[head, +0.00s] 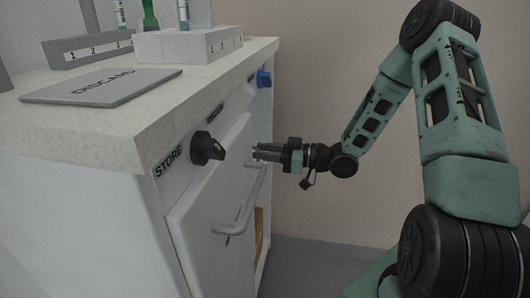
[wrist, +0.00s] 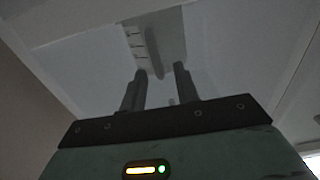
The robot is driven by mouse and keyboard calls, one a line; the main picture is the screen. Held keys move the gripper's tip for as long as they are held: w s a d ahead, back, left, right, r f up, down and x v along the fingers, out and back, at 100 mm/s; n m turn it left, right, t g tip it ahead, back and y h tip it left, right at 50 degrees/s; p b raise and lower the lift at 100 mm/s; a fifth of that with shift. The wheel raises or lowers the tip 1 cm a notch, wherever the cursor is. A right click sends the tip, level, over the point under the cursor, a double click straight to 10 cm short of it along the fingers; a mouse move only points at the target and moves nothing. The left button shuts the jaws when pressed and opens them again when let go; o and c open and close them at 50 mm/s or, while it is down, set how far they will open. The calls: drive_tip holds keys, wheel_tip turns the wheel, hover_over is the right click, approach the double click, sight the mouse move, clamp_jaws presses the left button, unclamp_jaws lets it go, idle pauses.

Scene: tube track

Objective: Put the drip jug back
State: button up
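I cannot make out a drip jug in either view. My gripper (head: 257,152) is in front of the cabinet, close to the upper end of the bar handle (head: 240,203) on the STORE door (head: 212,206). In the wrist view my gripper (wrist: 159,72) has its two fingers apart, with no object clearly held between them. A pale panel with dark marks (wrist: 155,42) lies beyond the fingertips. A dark stripe between the fingers may be a shadow; I cannot tell.
A black knob (head: 206,148) sits by the STORE label and a blue knob (head: 264,79) farther right. The counter carries a DISCARD plate (head: 100,87), a numbered white rack (head: 187,46) and a grey rack (head: 90,48). A tan patch (head: 259,228) shows low on the front.

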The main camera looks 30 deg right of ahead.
drive_tip(key=p+v, duration=0.3)
drive_tip(key=v, duration=0.9)
